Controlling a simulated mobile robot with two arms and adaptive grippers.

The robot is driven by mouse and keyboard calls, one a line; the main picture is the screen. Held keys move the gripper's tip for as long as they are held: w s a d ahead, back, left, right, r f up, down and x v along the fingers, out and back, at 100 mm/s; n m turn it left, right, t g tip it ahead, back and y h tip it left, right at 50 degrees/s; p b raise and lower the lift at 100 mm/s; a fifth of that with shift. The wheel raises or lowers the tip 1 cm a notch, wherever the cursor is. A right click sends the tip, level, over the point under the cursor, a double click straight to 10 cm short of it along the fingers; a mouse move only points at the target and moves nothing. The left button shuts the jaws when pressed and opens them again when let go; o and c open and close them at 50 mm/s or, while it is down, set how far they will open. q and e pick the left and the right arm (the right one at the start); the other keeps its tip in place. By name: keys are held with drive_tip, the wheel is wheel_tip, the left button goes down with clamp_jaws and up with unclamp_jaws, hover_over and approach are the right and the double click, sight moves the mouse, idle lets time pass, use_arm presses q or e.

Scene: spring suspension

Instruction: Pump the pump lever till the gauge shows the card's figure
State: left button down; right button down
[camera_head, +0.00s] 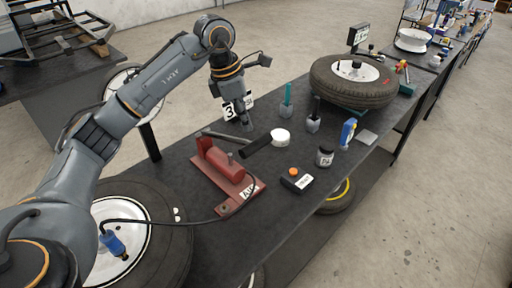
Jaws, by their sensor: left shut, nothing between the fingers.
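The red pump (222,168) lies on the dark table, with a label partly reading "A" on its near end. A grey rod, seemingly its lever (222,136), runs above it toward a black grip (257,146). My left gripper (246,122) points down, shut and empty, just behind the rod and grip; I cannot tell whether it touches them. A white card (228,112) with a "3" is partly hidden behind the gripper; the rest of its figure is unclear. I cannot identify the gauge or read a value. My right gripper is not in view.
A black hose runs from the pump to a blue fitting (113,243) on the wheel (165,250) at lower left. A box with an orange button (297,180), a jar (325,157), a white disc (280,137) and a large tyre (352,92) stand to the right.

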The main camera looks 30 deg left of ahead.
sight(253, 142)
use_arm(q)
drive_tip(key=shift+b+x, duration=1.25)
drive_tip(key=shift+x, duration=1.4)
wheel_tip(253, 142, down, 5)
drive_tip(key=b, duration=0.3)
drive_tip(key=shift+r, duration=0.3)
drive_tip(key=shift+a, duration=0.1)
